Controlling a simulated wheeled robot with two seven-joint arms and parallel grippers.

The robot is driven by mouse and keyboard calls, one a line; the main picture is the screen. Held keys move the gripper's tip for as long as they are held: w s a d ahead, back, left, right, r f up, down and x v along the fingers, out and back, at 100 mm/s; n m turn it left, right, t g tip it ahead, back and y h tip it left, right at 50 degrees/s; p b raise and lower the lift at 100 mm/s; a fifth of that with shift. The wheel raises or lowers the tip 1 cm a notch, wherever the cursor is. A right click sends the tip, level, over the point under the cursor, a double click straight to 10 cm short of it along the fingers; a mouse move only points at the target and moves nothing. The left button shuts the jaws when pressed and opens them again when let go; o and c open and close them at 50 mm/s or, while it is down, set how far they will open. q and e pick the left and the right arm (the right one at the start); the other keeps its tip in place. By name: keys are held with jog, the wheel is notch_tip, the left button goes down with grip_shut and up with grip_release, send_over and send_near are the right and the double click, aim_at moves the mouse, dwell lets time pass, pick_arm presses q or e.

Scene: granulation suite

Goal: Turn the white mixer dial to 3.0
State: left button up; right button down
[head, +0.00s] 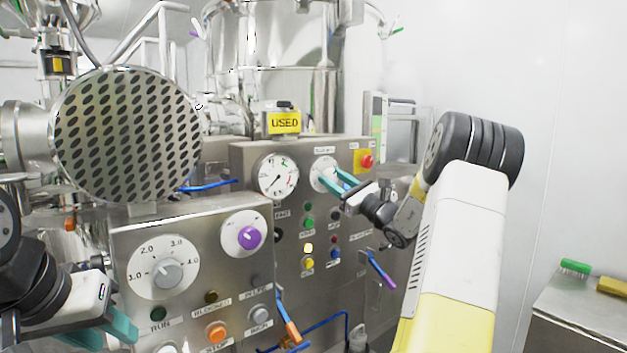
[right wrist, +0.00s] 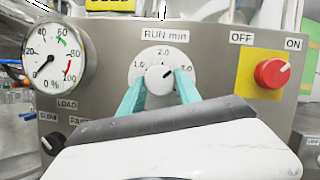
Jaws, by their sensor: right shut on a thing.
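The white dial (right wrist: 158,77) is on the far steel panel under a "RUN min" label. Its scale shows 1.0 at left and 2.0 at top; the right-hand number is partly covered by a finger. The dark pointer line on its knob slants up and right, past 2.0. In the head view the dial (head: 323,174) is partly behind my fingers. My right gripper (right wrist: 159,88) is shut on the knob, one teal finger on each side. My left gripper (head: 122,328) is at the lower left by the near panel, partly cut off; its opening is unclear.
A round gauge (head: 278,176) is left of the white dial. A red button (right wrist: 272,73) on a yellow plate is close at right.

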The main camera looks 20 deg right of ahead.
jog(key=shift+f+m+t+h, duration=0.1)
jog(key=shift+m+t+h, duration=0.6)
jog(key=shift+m, duration=1.2)
jog(key=shift+m+h, duration=0.3)
jog(key=shift+h, duration=0.1)
jog(key=c, duration=0.9)
grip_release()
jog(key=shift+o, duration=0.2)
jog(key=v, duration=0.7)
jog(key=shift+s, duration=0.4)
jog(key=shift+d+f, duration=0.1)
jog(key=shift+d, duration=0.05)
